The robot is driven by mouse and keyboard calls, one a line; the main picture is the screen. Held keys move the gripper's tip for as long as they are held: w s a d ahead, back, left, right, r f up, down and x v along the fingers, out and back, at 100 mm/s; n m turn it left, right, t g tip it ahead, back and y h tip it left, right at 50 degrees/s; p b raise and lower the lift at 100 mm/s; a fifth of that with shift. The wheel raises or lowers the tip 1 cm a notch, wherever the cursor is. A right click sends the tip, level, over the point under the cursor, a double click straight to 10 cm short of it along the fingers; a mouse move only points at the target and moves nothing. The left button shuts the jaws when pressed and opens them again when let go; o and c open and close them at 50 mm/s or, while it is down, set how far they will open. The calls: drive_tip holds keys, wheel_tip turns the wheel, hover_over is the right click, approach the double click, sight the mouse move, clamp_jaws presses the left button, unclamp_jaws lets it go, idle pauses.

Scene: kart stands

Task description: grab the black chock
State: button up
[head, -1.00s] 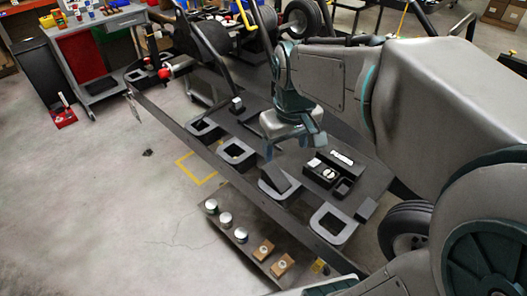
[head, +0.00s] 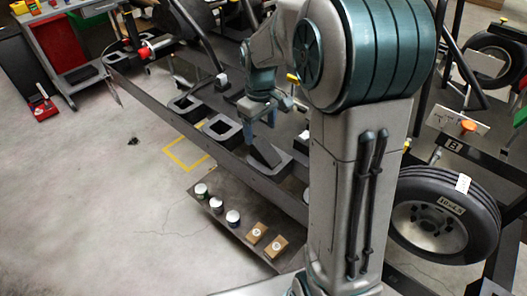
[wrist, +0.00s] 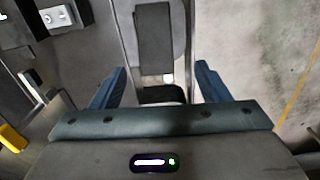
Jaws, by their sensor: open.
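My gripper (head: 259,122) is just above and slightly left of the chock in the head view, fingers pointing down. The jaws are open and empty, and I see no contact with the chock. My arm hides part of the deck to the right.
Other empty square holders (head: 221,128) line the deck to the left. A lower shelf (head: 225,243) carries several cans and two small boxes (head: 257,232). A wheel (head: 438,222) stands at the right. The floor at the left is mostly clear.

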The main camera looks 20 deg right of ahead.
sight(263, 146)
drive_tip(key=f, duration=0.7)
drive_tip(key=shift+s+d+f, duration=0.15)
drive_tip(key=shift+d+f, duration=0.2)
drive_tip(key=shift+d, duration=0.05)
drive_tip(key=c, duration=1.1)
drive_tip(key=shift+r, duration=0.1)
